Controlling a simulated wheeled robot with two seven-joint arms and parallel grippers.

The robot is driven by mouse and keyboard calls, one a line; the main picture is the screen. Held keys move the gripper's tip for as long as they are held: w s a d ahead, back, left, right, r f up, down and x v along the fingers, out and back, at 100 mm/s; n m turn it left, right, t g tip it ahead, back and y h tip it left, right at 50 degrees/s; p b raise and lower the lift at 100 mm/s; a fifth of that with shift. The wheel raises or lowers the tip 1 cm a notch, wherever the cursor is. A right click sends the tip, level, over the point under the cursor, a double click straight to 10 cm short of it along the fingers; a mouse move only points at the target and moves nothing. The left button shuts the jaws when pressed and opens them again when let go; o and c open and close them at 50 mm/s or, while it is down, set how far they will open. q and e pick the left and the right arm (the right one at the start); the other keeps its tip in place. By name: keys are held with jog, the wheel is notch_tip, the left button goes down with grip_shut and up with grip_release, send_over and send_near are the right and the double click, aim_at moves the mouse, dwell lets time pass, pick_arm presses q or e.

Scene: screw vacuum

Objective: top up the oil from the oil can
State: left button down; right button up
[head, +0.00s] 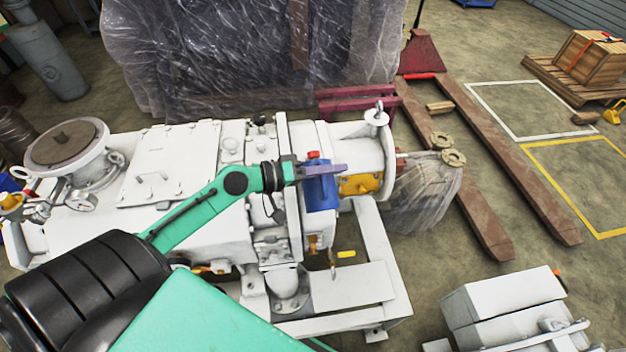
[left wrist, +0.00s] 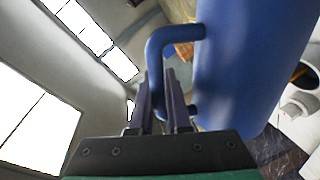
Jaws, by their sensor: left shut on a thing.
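The blue oil can (head: 321,193) with a red cap (head: 313,155) is beside the right end of the white vacuum pump (head: 264,205) in the head view. My left gripper (head: 328,170) reaches across the pump from the left and is shut on the can's handle. In the left wrist view, the fingers (left wrist: 164,105) close around the blue handle (left wrist: 158,62), with the can's body (left wrist: 243,70) to their right. The can looks roughly upright in the head view. I cannot tell whether it touches the pump. No oil opening is clearly seen. My right gripper is not in view.
A yellow part (head: 359,184) is just right of the can on the pump. A red pallet truck (head: 420,55) and plastic-wrapped goods (head: 240,50) are behind. Another white machine (head: 505,305) is at lower right, with open floor between.

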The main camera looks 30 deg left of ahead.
aim_at(335, 200)
pick_arm(q)
jog(key=shift+w+a+r+n+g+p, duration=0.4)
jog(key=shift+w+a+r+n+p, duration=0.25)
jog(key=shift+r+n+p, duration=0.2)
dwell(6.1)
